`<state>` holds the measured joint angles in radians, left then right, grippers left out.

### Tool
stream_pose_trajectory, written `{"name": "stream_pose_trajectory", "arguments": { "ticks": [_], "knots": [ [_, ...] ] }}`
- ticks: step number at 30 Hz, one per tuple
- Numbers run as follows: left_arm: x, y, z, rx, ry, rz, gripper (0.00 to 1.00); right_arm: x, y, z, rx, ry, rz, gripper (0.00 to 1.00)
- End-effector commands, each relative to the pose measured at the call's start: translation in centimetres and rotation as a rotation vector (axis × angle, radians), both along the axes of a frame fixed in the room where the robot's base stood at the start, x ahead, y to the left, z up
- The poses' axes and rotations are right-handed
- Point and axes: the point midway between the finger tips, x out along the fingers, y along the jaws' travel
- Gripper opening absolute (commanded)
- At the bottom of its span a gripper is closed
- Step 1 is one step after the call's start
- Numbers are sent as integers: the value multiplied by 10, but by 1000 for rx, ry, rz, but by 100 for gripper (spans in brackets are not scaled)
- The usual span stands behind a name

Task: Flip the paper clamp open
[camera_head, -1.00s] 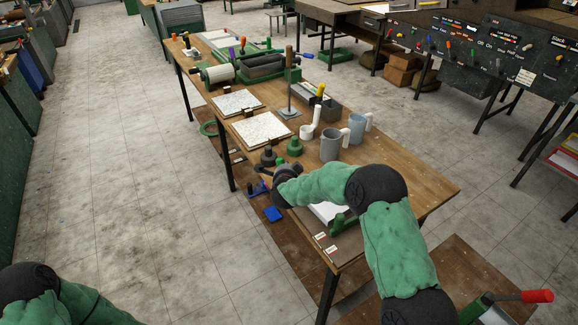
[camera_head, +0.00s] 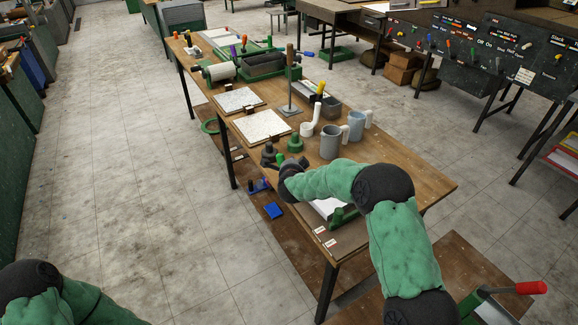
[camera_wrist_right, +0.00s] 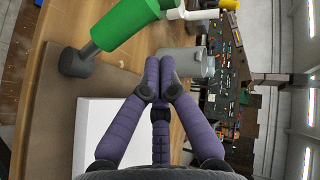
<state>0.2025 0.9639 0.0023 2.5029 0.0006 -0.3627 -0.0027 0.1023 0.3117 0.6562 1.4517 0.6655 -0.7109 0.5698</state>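A green bar (camera_head: 344,214), which looks like the paper clamp, lies beside a white sheet (camera_head: 325,207) near the table's front end, partly behind my right forearm. I cannot tell whether it is open or shut. In the right wrist view a green part with a grey round end (camera_wrist_right: 110,35) stands up and left of my fingers, and a white sheet (camera_wrist_right: 95,140) lies below left. My right gripper (camera_wrist_right: 159,82) has its purple fingertips together with nothing visible between them, apart from the green part. My left arm shows at the lower left of the head view; its gripper is out of view.
Grey mugs (camera_head: 331,144) and a white pipe-like piece (camera_head: 312,118) stand beyond my right forearm. Two speckled boards (camera_head: 262,125) lie farther up the table (camera_head: 400,165). A red-handled lever (camera_head: 530,288) is at the lower right. The floor on the left is clear.

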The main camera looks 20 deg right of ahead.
Motion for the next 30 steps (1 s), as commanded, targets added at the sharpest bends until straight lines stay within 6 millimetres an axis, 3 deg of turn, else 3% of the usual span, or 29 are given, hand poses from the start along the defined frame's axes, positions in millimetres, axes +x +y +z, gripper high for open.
{"name": "stream_pose_trajectory", "arguments": {
  "ticks": [2, 18, 30],
  "knots": [
    [-1, 0, 2, 0, 2, 0, 40, -1, -5, 9, -1, -2, 2, 0],
    [0, 0, 12, 0, 1, 0, 40, -70, 30, 46, -1, -2, 3, 0],
    [0, 0, 13, 0, 1, 0, 40, -81, 34, 50, -1, 0, 2, 0]
  ]
}}
